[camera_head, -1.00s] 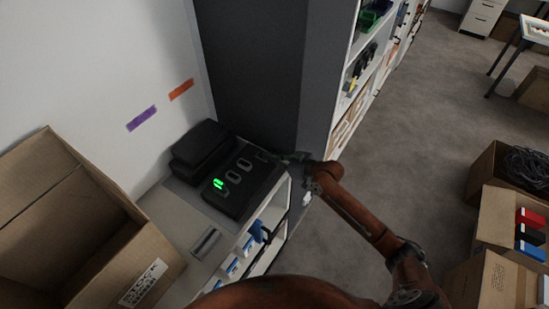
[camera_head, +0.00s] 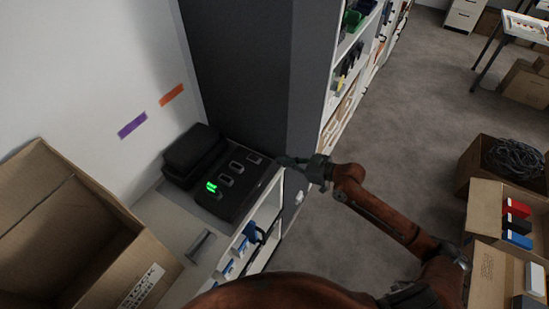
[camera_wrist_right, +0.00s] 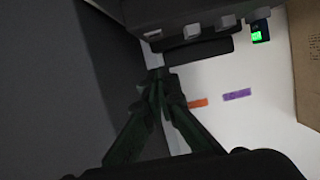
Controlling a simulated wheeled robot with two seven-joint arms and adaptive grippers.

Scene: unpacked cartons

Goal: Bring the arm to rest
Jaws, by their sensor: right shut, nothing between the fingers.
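My right arm (camera_head: 385,215), orange-brown, comes in from the lower right in the head view. Its gripper (camera_head: 284,161) is beside the right end of the black device with a green light (camera_head: 235,183). The wrist view shows the gripper's dark fingers (camera_wrist_right: 158,85) brought together with nothing between them. The black device (camera_wrist_right: 190,22) fills the top of that view, its green light at the right. I cannot tell whether the fingertips touch it. My left gripper is not in view.
An open cardboard box (camera_head: 75,235) stands at the left on the white shelf unit (camera_head: 180,222). A dark grey cabinet (camera_head: 240,75) rises behind. Open boxes (camera_head: 482,205) stand on the floor at the right. The grey floor (camera_head: 400,125) between is clear.

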